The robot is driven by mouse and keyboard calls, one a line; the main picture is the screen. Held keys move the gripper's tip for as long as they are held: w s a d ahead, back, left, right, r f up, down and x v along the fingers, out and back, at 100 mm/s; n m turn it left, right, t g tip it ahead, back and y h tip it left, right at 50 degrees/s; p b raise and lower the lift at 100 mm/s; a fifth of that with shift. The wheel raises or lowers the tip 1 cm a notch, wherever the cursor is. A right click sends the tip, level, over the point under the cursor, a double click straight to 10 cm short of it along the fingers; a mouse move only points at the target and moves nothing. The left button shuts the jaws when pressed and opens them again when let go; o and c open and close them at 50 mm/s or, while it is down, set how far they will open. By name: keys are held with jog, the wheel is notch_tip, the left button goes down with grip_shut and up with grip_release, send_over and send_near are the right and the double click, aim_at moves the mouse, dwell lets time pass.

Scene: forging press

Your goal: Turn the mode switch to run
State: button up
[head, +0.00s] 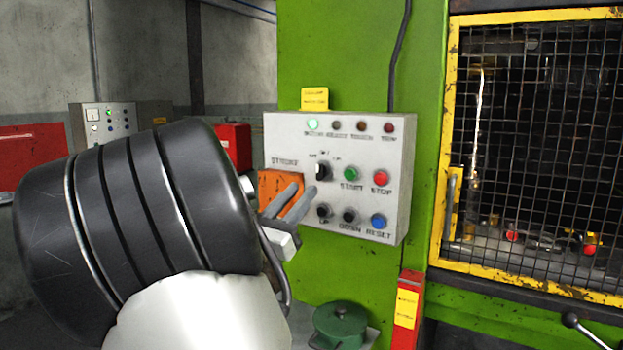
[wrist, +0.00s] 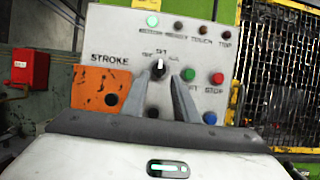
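The mode switch is a black knob (head: 323,172) with a pale pointer mark, on the grey control panel (head: 285,135). In the wrist view the knob (wrist: 159,68) shows its mark pointing roughly straight up, between small labels too blurred to read surely. My gripper (head: 303,188) is open and empty, its two grey fingers aimed at the panel. In the head view the fingertips are just left of and below the knob. In the wrist view my gripper (wrist: 157,84) has its fingers spread either side below the knob, apparently apart from it.
Near the switch are a green START button (head: 351,173), a red STOP button (head: 381,178), a blue RESET button (head: 378,221) and black UP and DOWN buttons. A yellow-framed mesh guard (head: 540,130) stands right.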

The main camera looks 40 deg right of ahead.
aim_at(317, 173)
jog(key=x, duration=0.6)
jog(key=shift+w+d+r, duration=0.15)
jog(key=shift+d, duration=0.2)
grip_shut()
